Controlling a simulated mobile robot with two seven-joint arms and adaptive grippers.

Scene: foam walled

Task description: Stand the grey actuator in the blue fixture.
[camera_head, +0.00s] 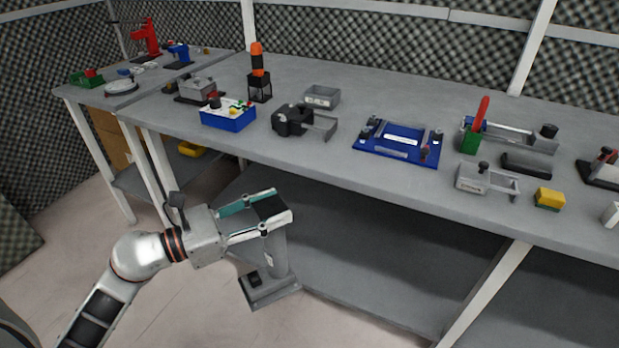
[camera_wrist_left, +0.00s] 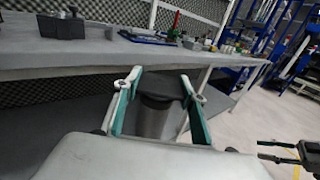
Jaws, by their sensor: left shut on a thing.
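My left gripper (camera_head: 262,212) is shut on the grey actuator (camera_head: 275,252) in front of the bench, below the level of its top. The actuator hangs roughly upright, with a dark top between the fingers and a wide grey block at its lower end. In the left wrist view its grey round body (camera_wrist_left: 154,118) shows between the teal fingers; its lower end is hidden. The blue fixture (camera_head: 375,151) lies flat on the bench, to the right of and beyond the actuator, apart from it. My right gripper (camera_wrist_left: 284,150) shows only in the left wrist view, at the right edge, open and apparently empty.
The bench's front edge (camera_head: 330,180) lies between the actuator and the fixture. A black clamp-like part (camera_head: 291,121) and a grey tray (camera_head: 322,97) stand left of the fixture. A grey bracket (camera_head: 472,178) and a green block with a red handle (camera_head: 471,139) stand right of it.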

